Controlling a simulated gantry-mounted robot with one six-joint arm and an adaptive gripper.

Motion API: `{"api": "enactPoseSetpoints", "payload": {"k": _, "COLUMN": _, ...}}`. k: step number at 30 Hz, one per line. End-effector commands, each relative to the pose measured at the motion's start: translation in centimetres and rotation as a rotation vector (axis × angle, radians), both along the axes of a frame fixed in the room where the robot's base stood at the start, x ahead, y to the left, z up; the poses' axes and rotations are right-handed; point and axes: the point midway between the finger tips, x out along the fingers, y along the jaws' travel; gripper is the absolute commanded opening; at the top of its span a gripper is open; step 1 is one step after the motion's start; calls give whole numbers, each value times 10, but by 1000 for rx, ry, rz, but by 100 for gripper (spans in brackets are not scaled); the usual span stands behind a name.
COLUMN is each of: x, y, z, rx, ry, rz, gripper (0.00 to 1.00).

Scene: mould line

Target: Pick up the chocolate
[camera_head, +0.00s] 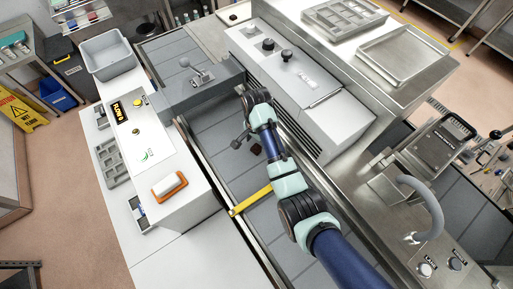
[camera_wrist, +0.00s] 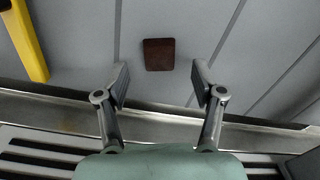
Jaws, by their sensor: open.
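The chocolate is a small dark brown square (camera_wrist: 159,54) lying flat on the grey belt in the wrist view, a little beyond and between my fingertips. In the head view the chocolate (camera_head: 256,150) is a small dark patch on the belt, close beside my arm. My gripper (camera_wrist: 160,84) is open and empty, with one finger on each side and a clear gap to the chocolate in the picture. In the head view my gripper (camera_head: 240,140) hangs over the belt.
A yellow bar (camera_head: 250,201) crosses the belt (camera_head: 222,165) nearer the camera; it also shows at the upper left of the wrist view (camera_wrist: 29,45). A metal rail (camera_wrist: 60,108) runs along the belt's edge. A grey housing (camera_head: 200,90) spans the belt's far part.

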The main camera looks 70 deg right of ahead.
Motion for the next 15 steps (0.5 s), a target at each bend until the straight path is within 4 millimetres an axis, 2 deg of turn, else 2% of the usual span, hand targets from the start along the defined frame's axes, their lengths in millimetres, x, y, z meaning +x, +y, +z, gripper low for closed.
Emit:
{"api": "enactPoseSetpoints", "payload": {"k": 3, "x": -1, "y": 1, "z": -20, "rx": 2, "ry": 2, "rz": 0, "gripper": 68}}
{"api": "enactPoseSetpoints", "payload": {"k": 5, "x": -1, "y": 0, "z": -26, "rx": 0, "ry": 0, "rz": 0, "gripper": 68}}
{"api": "enactPoseSetpoints", "payload": {"k": 12, "x": -1, "y": 0, "z": -29, "rx": 0, "ry": -1, "rz": 1, "gripper": 68}}
{"api": "enactPoseSetpoints", "payload": {"k": 15, "x": -1, "y": 0, "z": -28, "rx": 0, "ry": -1, "rz": 1, "gripper": 51}}
